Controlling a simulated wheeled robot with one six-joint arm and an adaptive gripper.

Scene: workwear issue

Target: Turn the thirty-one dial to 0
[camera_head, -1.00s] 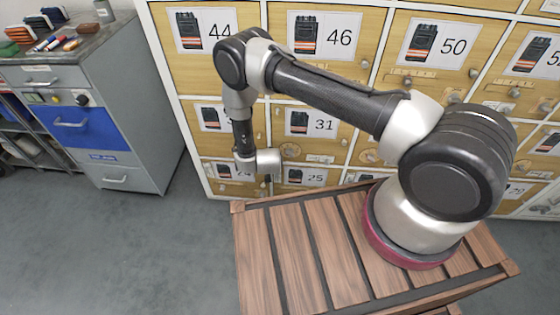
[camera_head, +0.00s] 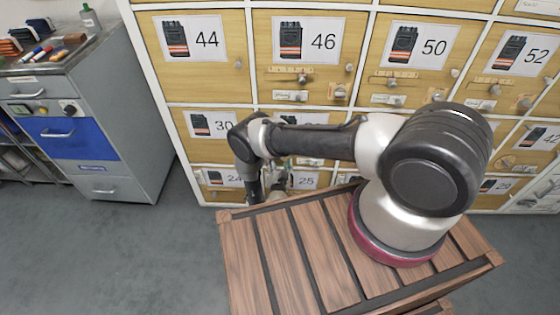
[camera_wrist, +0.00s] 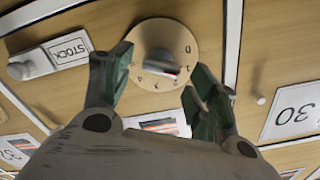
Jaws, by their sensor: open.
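The dial (camera_wrist: 150,28) is a round tan plate with printed numbers and a grey knob (camera_wrist: 160,58) in the middle, in the wrist view. The 0 is at the plate's right side; the knob's red mark faces lower right, away from the 0. My gripper (camera_wrist: 160,68) is open, with one green-padded finger on each side of the knob; I cannot tell whether either touches it. The card by the dial is mostly hidden behind my gripper. In the head view my forearm covers most of the card (camera_head: 313,118) between 30 and 25, and hides the dial.
A STOCK label and a small round knob (camera_wrist: 30,66) sit left of the dial in the wrist view; the 30 card (camera_wrist: 295,108) is at right. In the head view, a wooden slatted top (camera_head: 290,260) lies before the lockers. A grey cabinet (camera_head: 130,110) stands left.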

